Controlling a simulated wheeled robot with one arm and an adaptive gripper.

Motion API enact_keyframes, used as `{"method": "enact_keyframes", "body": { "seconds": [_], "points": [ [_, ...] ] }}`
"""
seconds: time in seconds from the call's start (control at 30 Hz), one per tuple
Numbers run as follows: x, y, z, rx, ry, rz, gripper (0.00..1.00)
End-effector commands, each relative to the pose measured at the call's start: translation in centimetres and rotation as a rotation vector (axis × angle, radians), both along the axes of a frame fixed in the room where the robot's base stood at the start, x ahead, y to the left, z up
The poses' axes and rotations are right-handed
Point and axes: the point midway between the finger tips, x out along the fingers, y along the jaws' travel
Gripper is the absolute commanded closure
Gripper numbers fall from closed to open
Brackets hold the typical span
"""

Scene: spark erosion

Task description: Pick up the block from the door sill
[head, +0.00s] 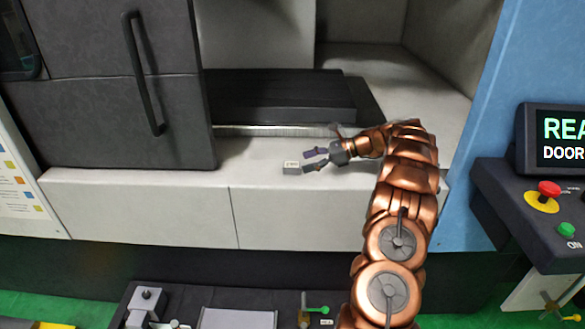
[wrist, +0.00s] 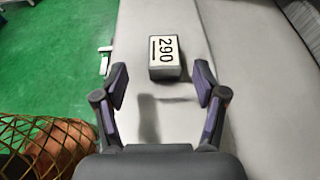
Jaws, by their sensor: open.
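The block (head: 291,168) is a small grey piece with a white label on top, lying on the pale door sill (head: 140,190) of the machine. In the wrist view the block (wrist: 165,58) shows the label "290" and lies ahead of the fingertips, roughly centred between them. My gripper (head: 312,160) is open and empty, just to the right of the block in the head view. In the wrist view its two dark fingers (wrist: 161,85) stand apart with bare sill between them. I see no contact with the block.
A dark sliding door (head: 110,90) with a long handle stands left of the opening. A black slab (head: 270,95) lies behind the sill. A control panel (head: 545,205) with red and green buttons is at right. A dark tray (head: 285,318) with parts lies below.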

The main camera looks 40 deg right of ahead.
Motion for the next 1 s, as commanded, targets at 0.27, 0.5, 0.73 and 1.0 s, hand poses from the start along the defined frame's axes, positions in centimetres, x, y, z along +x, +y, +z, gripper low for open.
{"method": "enact_keyframes", "body": {
  "seconds": [0.27,0.5,0.73,1.0],
  "points": [
    [1.3,1.3,-0.6,-0.003,0.001,-0.002,0.29],
    [3.0,3.2,-1.6,-0.002,0.001,0.001,0.29],
    [3.8,4.0,-2.3,-0.002,0.0,-0.003,0.29],
    [3.8,4.1,-2.4,-0.002,-0.001,-0.002,0.33]
  ]
}}
